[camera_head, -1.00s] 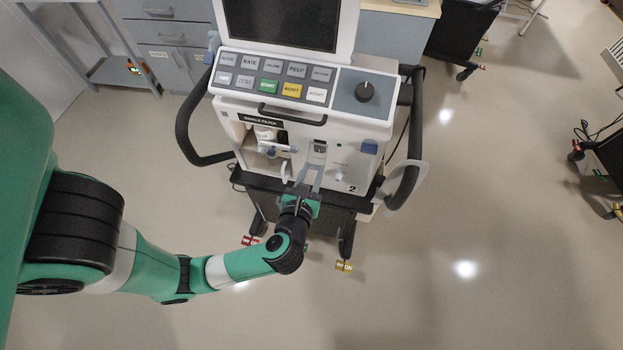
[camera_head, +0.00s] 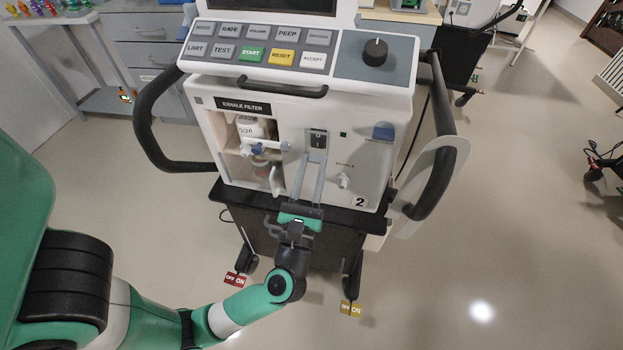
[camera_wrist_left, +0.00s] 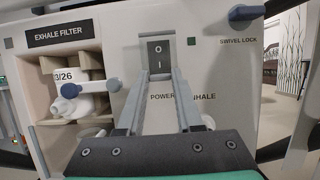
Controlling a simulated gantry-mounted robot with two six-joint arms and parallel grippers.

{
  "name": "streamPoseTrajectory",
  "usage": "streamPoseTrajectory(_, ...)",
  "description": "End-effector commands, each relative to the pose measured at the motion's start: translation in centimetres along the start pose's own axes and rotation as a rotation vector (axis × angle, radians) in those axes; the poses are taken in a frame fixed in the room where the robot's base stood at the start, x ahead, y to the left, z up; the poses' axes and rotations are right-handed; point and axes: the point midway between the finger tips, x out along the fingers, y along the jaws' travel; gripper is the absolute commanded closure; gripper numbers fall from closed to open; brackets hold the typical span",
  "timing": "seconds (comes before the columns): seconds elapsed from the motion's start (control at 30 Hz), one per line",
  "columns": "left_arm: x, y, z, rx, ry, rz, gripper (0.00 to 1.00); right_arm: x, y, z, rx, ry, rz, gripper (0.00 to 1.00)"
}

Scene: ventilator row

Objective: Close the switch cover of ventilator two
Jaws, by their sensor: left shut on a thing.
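Ventilator two (camera_head: 290,105) stands ahead of me, with a "2" label low on its front. Its dark power switch (camera_head: 317,138), marked O and I, is on the front panel and also shows in the left wrist view (camera_wrist_left: 158,55). The switch cover (camera_wrist_left: 142,48) is hard to make out; a pale rim shows around the switch. My left gripper (camera_head: 312,162) reaches up from below. Its two long fingers (camera_wrist_left: 158,80) end at the lower sides of the switch, shut on what appears to be the cover. The cover's exact angle is unclear. My right gripper is not in view.
The exhale filter bay (camera_head: 252,150) is left of the switch, with a blue-capped fitting. A blue swivel lock (camera_head: 383,131) is to the right. Black side handles (camera_head: 150,120) flank the ventilator. A dark shelf edge (camera_head: 345,215) lies below the panel.

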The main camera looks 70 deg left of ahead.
Motion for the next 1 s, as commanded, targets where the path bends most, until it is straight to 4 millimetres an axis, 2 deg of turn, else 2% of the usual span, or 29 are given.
streamPoseTrajectory(0.43,0.07,0.01,-0.10,0.000,-0.008,0.000,1.00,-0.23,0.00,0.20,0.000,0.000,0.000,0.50)
streamPoseTrajectory(0.47,0.07,0.01,-0.10,0.000,-0.008,0.000,0.62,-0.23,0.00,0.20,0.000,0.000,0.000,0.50)
streamPoseTrajectory(0.6,0.06,0.01,-0.08,0.000,-0.009,0.000,0.37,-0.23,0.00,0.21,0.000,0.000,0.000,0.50)
streamPoseTrajectory(0.87,0.06,0.01,-0.06,0.000,-0.009,0.000,0.35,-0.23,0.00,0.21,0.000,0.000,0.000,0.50)
streamPoseTrajectory(1.0,-0.64,-0.07,-0.16,-0.001,-0.007,-0.002,0.35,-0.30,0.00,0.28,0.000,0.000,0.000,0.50)
